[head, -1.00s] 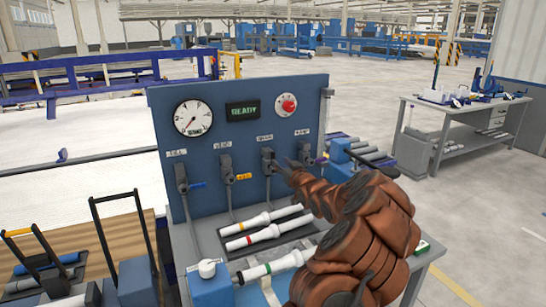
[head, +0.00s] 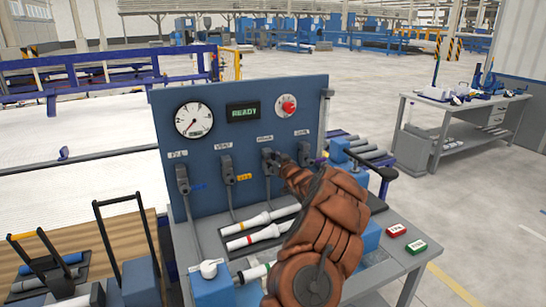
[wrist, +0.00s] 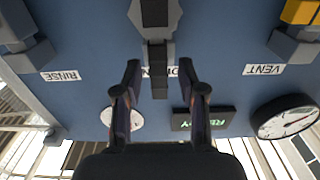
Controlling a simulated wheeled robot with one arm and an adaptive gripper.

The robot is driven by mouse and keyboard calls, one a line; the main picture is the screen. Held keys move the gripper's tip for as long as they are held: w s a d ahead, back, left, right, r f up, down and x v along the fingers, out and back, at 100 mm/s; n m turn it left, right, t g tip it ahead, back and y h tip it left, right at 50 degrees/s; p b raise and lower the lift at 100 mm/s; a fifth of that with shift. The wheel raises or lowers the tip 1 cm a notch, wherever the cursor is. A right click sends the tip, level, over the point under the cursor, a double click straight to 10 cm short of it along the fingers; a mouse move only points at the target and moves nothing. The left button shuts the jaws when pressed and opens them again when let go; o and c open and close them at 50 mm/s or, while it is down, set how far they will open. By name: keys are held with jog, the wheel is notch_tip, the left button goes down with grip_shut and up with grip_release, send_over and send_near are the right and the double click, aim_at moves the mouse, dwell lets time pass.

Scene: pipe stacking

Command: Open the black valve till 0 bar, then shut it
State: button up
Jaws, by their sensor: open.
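The black valve (head: 267,158) is on the blue panel, third from the left in the head view. In the wrist view its dark handle (wrist: 159,80) reaches in between my two fingers and partly covers its label. My gripper (wrist: 159,72) is open, with one finger on each side of the handle. I cannot tell whether either finger touches it. In the head view my gripper (head: 290,165) is at the valve and partly hides it. The round gauge (head: 194,119) has its needle pointing down-left; its numbers are too small to read.
The blue-handled valve (head: 184,180) and yellow-handled VENT valve (head: 228,172) are to the left. The RINSE valve (head: 304,154) is close on the right. A display (head: 243,112) reads READY beside a red knob (head: 288,107). White pipes (head: 262,218) lie on the bench below.

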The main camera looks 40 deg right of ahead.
jog(key=shift+c, duration=0.3)
grip_shut()
jog(key=shift+r, duration=0.1)
dwell(0.4)
